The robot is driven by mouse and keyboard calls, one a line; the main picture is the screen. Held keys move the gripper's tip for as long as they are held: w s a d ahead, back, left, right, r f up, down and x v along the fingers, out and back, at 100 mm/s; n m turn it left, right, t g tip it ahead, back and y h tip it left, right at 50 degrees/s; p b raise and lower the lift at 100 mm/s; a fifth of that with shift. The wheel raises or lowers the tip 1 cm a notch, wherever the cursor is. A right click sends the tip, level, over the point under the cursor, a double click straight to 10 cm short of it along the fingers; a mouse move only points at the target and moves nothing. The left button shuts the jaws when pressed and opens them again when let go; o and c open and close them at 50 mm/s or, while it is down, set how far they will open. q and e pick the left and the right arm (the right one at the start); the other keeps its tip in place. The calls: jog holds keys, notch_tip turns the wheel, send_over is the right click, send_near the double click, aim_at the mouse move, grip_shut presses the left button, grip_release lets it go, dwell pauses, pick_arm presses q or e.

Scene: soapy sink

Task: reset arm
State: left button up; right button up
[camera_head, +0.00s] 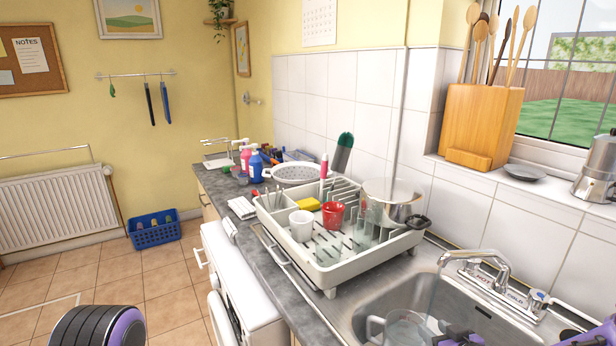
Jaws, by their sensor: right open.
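My right gripper (466,333) shows in part at the bottom right, as purple and black pieces low over the steel sink (375,306). Its jaws are open and I see nothing held between them. More purple and black parts of my right arm show in the bottom right corner. A clear glass mug (402,327) sits in the sink to the left of the gripper. A rounded black and purple part of my left arm shows at the bottom left; my left gripper is out of view.
A dish rack (345,268) left of the sink holds a red cup (333,215), a white cup (301,226), glasses and a pot (390,199). The tap (478,263) stands behind the sink. A utensil block (480,125) and moka pot (597,168) stand on the windowsill.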

aim_at(424, 321)
jog(key=x, duration=0.5)
jog(key=shift+w, duration=0.1)
